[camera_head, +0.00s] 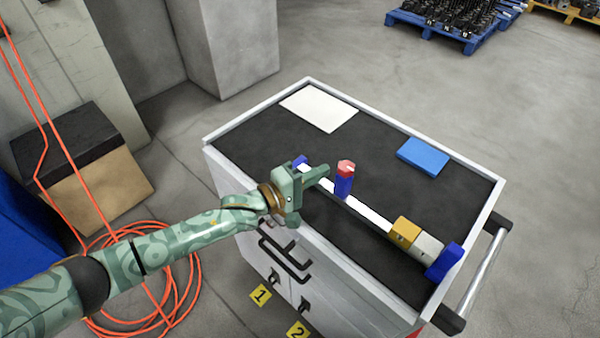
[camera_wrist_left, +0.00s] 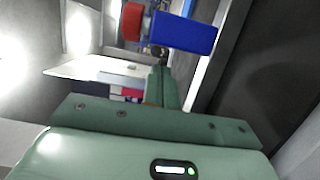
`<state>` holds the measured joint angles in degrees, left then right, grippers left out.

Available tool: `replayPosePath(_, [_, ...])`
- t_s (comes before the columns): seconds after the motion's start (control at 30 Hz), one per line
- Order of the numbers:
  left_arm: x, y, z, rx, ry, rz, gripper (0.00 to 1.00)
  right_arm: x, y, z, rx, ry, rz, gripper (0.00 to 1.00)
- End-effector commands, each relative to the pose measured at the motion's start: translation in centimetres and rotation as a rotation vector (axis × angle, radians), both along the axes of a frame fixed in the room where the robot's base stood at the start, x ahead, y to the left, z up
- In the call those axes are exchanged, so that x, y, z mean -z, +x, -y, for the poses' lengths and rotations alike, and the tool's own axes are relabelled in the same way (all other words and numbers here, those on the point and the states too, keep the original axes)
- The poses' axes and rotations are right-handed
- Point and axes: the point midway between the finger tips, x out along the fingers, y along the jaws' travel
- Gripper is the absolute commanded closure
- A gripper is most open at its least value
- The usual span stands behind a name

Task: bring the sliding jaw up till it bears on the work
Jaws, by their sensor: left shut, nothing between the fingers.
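A bar clamp lies along the near side of the dark cart top. Its pale bar (camera_head: 371,213) has a blue sliding jaw (camera_head: 343,187) with a red top (camera_head: 346,167). At its right end a yellow block (camera_head: 404,231) and a grey block (camera_head: 428,246) sit against a blue end jaw (camera_head: 446,261). A clear stretch of bar separates the sliding jaw from the yellow block. My left gripper (camera_head: 325,171) is shut and empty, just left of the sliding jaw; I cannot tell whether it touches. The jaw also shows in the wrist view (camera_wrist_left: 184,31), beyond the fingers (camera_wrist_left: 164,86).
A white sheet (camera_head: 319,108) and a blue flat block (camera_head: 423,156) lie farther back on the cart top. A raised pale rim (camera_head: 257,109) edges the cart. Another blue piece (camera_head: 301,161) shows at the bar's left end, partly hidden behind my gripper.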

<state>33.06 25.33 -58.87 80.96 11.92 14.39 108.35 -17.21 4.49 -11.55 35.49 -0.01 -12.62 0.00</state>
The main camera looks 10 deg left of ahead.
Motion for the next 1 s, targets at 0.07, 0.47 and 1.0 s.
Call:
replayPosePath(0.07, [-0.1,-0.5,0.7,0.001,-0.002,0.001,1.00,-0.1,0.1,0.1,0.001,-0.002,0.002,1.00])
replayPosePath(0.47, [-0.1,-1.0,1.3,-0.001,0.001,0.002,1.00,-0.1,0.1,0.3,0.002,-0.003,0.002,1.00])
replayPosePath(1.0, [-0.7,-5.3,7.2,0.002,-0.006,-0.001,1.00,-3.4,1.0,0.3,0.001,-0.003,0.022,1.00])
